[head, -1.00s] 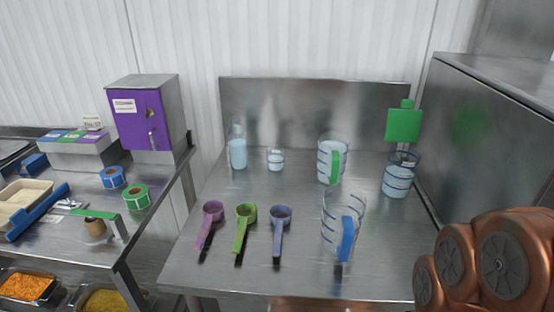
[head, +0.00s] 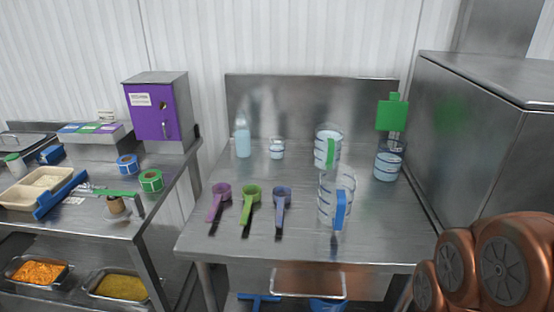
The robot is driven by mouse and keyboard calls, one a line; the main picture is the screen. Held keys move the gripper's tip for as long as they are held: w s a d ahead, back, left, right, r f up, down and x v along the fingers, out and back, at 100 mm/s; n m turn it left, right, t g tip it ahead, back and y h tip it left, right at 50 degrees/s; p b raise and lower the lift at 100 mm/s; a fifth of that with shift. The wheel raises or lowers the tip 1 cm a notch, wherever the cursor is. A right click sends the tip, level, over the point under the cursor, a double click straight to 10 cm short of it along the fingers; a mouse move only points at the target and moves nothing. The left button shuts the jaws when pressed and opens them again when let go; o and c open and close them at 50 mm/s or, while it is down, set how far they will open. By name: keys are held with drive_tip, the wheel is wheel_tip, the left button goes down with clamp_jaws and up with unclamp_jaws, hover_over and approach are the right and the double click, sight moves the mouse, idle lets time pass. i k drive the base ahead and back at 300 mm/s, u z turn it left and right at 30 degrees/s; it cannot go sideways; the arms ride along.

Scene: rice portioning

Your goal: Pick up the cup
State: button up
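Several cups stand on the steel table (head: 270,235). A clear measuring cup with a blue handle (head: 340,210) stands near the front right. A measuring cup with a green handle (head: 331,153) stands behind it and holds pale liquid. A small cup (head: 277,148) stands at the back middle. A jug (head: 389,162) with a green paddle (head: 392,113) rising from it stands at the back right. I cannot tell which cup is meant. Copper-coloured links of my arm show at the lower right. My gripper is not in view.
Purple (head: 219,198), green (head: 251,200) and blue-violet (head: 282,200) scoops lie at the table's front left. A bottle (head: 242,139) stands behind them. A tall steel cabinet (head: 490,140) bounds the right. The left counter holds a purple box (head: 148,116) and tape rolls (head: 150,180).

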sight(277, 148)
drive_tip(key=k, duration=0.85)
drive_tip(key=u, duration=0.9)
drive_tip(key=i, duration=2)
drive_tip(key=z, duration=0.05)
